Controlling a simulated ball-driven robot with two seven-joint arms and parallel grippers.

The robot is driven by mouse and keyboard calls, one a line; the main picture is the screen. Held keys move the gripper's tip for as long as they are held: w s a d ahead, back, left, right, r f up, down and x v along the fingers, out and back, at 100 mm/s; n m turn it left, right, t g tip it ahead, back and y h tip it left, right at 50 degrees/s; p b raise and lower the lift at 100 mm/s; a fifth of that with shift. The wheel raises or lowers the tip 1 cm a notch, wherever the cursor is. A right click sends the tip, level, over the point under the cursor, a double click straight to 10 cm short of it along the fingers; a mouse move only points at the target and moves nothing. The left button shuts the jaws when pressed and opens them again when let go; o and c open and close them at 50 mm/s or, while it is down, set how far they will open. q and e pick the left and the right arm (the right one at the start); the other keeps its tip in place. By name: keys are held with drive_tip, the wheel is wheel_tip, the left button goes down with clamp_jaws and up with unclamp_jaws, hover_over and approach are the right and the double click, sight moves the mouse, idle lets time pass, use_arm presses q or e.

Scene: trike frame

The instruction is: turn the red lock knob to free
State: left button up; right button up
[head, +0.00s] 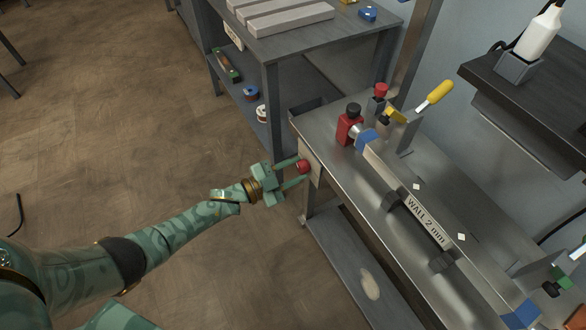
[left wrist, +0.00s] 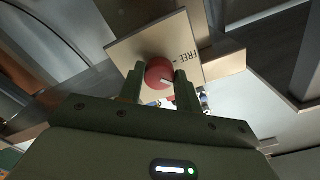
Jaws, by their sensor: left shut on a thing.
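The red lock knob (head: 303,166) sits on a beige plate (head: 313,172) at the left end of the metal bench. In the left wrist view the knob (left wrist: 159,72) is round with a white mark towards its lower right. The plate (left wrist: 196,45) there bears the word FREE and a short line. My left gripper (head: 298,171) is shut on the knob, with one finger on each side of it. It also shows in the left wrist view (left wrist: 159,80). The knob's far side is hidden. My right gripper is in neither view.
A grey shelf table (head: 290,45) stands behind. A dark shelf with a white bottle (head: 539,33) is at right. The floor at left is clear.

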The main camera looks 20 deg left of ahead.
use_arm(q)
drive_tip(key=n, duration=0.3)
drive_tip(key=shift+a+f+n, duration=0.1)
drive_tip(key=shift+n, duration=0.3)
drive_tip(key=shift+n+p, duration=0.4)
drive_tip(key=shift+n, duration=0.8)
drive_tip(key=n, duration=0.2)
drive_tip(key=shift+s+n, duration=0.1)
drive_tip(key=shift+n, duration=0.2)
drive_tip(key=shift+f+n, duration=0.1)
drive_tip(key=shift+n, duration=0.3)
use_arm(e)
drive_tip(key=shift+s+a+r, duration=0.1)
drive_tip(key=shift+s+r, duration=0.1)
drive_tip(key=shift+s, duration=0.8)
use_arm(q)
drive_tip(key=o, duration=1)
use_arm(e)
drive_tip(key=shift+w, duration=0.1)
